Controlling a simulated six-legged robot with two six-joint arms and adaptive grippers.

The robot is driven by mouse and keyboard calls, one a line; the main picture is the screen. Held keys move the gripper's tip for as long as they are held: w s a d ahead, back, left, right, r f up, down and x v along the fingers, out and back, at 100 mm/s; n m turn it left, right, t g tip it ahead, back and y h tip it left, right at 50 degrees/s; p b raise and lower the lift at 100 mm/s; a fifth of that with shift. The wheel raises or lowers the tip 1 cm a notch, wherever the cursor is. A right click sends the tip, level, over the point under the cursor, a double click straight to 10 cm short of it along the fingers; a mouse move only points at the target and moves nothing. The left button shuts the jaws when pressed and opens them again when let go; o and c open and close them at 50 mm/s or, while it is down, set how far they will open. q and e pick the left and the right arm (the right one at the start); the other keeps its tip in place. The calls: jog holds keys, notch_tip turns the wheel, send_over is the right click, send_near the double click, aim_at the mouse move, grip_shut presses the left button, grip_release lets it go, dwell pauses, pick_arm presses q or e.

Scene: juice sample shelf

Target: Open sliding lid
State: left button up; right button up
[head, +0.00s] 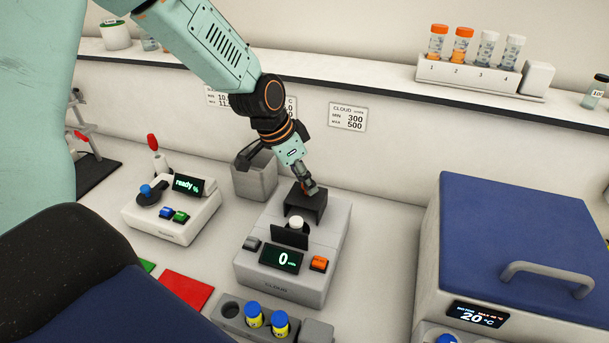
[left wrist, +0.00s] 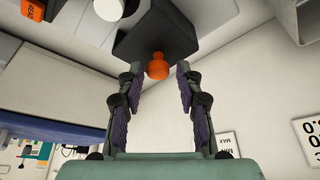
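The black sliding lid (head: 303,204) sits on top of the grey CLOUD meter (head: 284,287), behind a white-capped sample (head: 296,222). In the left wrist view the lid (left wrist: 160,30) is a dark block with an orange knob (left wrist: 157,66) facing my gripper. My left gripper (head: 308,184) reaches down to the knob from behind and above. In the left wrist view its two fingers (left wrist: 159,78) stand on either side of the knob, with a gap showing on each side. The gripper is open. My right gripper is not in view.
A grey bin (head: 254,175) stands close behind the meter, left of my gripper. A "ready" device (head: 172,222) is at left, a blue-lidded box (head: 525,225) with a handle at right. Several yellow, blue-capped vials (head: 280,324) stand in front.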

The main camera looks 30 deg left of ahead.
pick_arm(q)
jog(key=shift+o, duration=0.8)
jog(key=shift+w, duration=0.15)
jog(key=shift+s+r, duration=0.2)
jog(key=shift+r, duration=0.3)
jog(key=v, duration=1.1)
jog(key=shift+a+f, duration=0.1)
